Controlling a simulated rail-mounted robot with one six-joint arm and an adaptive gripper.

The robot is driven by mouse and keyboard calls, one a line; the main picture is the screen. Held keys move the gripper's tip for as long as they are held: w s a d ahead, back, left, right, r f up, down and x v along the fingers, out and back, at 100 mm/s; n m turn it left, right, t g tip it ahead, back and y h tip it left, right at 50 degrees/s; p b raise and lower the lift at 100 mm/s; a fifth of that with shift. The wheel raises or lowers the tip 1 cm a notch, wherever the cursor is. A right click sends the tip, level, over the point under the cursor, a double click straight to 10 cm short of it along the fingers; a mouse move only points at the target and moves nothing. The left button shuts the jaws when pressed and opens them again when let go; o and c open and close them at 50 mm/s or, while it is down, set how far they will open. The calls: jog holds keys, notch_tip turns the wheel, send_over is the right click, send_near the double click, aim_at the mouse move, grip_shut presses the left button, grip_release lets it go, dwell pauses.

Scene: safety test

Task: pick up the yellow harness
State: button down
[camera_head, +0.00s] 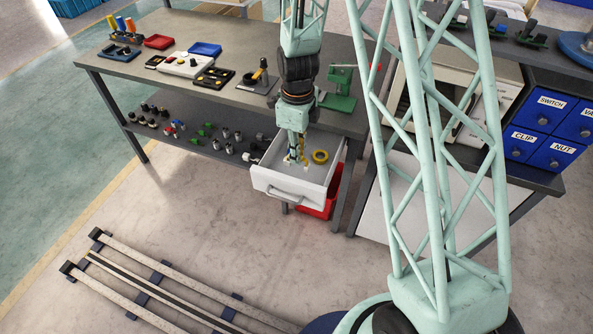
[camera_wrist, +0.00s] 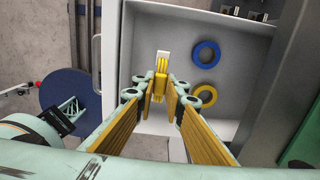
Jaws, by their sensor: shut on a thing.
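The yellow harness (camera_wrist: 160,76) is a small yellow bundle with a white end, seen in the wrist view between my fingertips. My gripper (camera_wrist: 160,90) is shut on it, with the yellow-padded fingers on either side. In the head view my gripper (camera_head: 296,158) points down inside the open white drawer (camera_head: 290,192), and a bit of yellow shows beside the fingers. I cannot tell whether the harness touches the drawer floor.
A yellow ring (camera_wrist: 206,95) and a blue ring (camera_wrist: 206,54) lie in the drawer to the right of my gripper. The drawer walls surround the gripper closely. A workbench (camera_head: 225,30) with trays and a green press (camera_head: 340,88) stands behind. A red bin (camera_head: 318,210) sits below.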

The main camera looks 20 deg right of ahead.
jog(key=shift+r, duration=0.4)
